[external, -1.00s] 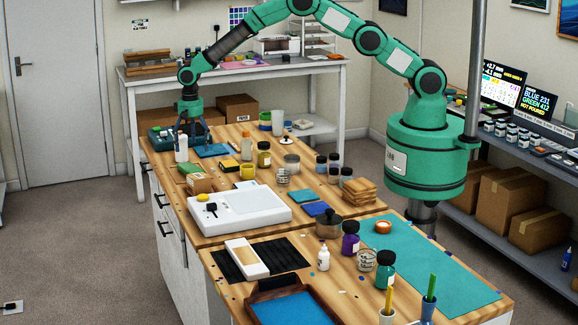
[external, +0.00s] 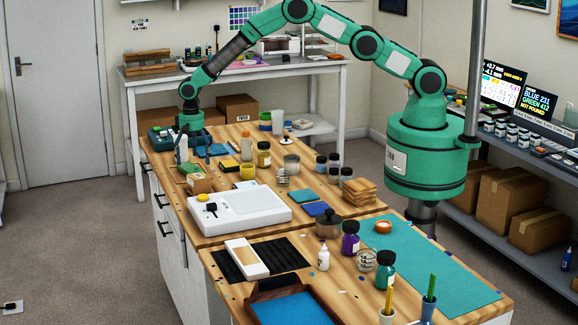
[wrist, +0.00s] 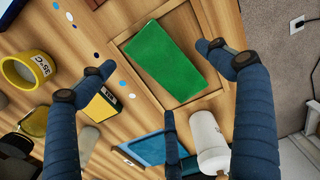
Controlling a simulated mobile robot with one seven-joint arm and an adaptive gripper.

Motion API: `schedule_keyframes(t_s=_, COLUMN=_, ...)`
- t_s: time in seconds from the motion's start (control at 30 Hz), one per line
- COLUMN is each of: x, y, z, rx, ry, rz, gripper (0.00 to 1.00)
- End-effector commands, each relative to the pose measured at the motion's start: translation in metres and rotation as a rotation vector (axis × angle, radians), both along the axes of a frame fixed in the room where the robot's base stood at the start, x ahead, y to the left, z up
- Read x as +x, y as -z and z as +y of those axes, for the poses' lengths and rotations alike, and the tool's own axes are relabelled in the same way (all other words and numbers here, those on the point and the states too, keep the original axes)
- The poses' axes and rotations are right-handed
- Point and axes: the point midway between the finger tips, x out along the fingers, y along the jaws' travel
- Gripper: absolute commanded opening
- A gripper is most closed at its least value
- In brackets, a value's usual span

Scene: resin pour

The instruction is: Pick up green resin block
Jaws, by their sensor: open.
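The green resin block (wrist: 165,60) lies flat in a shallow wooden tray (wrist: 122,42) in the wrist view. In the external view the block (external: 188,168) is a small green patch at the worktop's left edge, partly hidden. My gripper (wrist: 158,72) is open, with three dark blue fingers spread and nothing between them. In the wrist view one fingertip is left of the block, one is at its right, and one is below it. In the external view my gripper (external: 195,154) is over the far left of the worktop, close behind the block.
A white bottle (wrist: 207,135) stands close to my right and lower fingers. A blue tray (wrist: 148,150), a yellow-and-black box (wrist: 102,107) and a yellow cup (wrist: 27,70) are nearby.

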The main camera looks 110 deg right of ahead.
Motion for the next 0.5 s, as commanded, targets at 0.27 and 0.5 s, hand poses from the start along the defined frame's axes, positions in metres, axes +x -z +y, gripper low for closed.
schedule_keyframes(t_s=0.27, x=-0.002, y=0.03, z=0.001, rx=0.001, ry=0.0, rz=0.001, gripper=0.91)
schedule_keyframes(t_s=0.5, x=-0.002, y=0.039, z=0.001, rx=0.0, ry=0.0, rz=0.0, gripper=0.91)
